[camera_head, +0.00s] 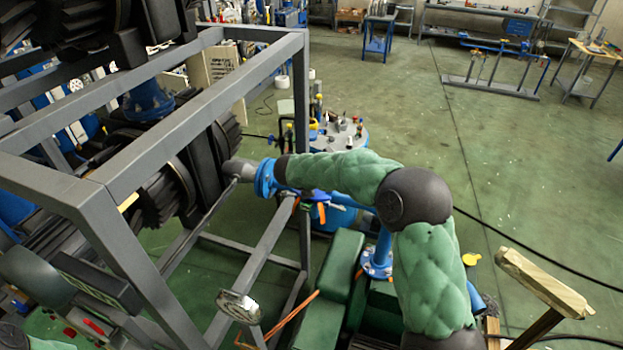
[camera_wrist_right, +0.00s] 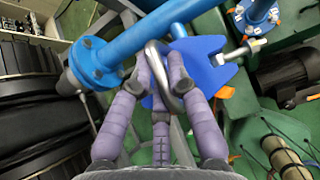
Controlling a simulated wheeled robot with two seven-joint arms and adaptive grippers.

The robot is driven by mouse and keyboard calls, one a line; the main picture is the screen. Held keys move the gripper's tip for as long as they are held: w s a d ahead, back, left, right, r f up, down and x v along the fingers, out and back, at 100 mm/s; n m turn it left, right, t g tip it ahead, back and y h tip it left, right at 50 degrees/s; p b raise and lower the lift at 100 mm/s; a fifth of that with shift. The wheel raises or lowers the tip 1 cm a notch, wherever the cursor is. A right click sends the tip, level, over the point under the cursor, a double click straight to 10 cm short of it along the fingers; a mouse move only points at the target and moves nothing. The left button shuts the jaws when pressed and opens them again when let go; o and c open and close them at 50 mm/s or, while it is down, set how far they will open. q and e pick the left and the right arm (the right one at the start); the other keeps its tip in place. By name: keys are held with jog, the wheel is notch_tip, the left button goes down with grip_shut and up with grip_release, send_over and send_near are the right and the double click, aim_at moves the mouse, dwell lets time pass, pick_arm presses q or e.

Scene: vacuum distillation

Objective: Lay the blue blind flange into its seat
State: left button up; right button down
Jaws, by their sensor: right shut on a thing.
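The blue blind flange (camera_wrist_right: 205,62) is a flat blue plate with a curved metal handle (camera_wrist_right: 160,78), seen in the right wrist view. My right gripper (camera_wrist_right: 162,72) has its purple-grey fingers shut around this handle, with the plate just beyond the fingertips. In the head view my right arm reaches left towards the grey frame, and its gripper is largely hidden behind the wrist. A blue patch shows just below that wrist, but I cannot tell if it is the flange. The seat cannot be made out for certain. My left gripper is not in view.
A blue pipe with a bolted flange (camera_wrist_right: 88,62) runs close beside the fingers. The grey metal frame (camera_head: 150,150) and black ribbed machinery (camera_head: 165,190) stand at left. A green housing (camera_head: 328,285) lies below my right arm.

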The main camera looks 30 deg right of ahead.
jog(key=shift+f, duration=0.1)
jog(key=c, duration=1.1)
grip_release()
jog(key=shift+f, duration=0.15)
jog(key=v, duration=1.2)
jog(key=shift+a, duration=0.1)
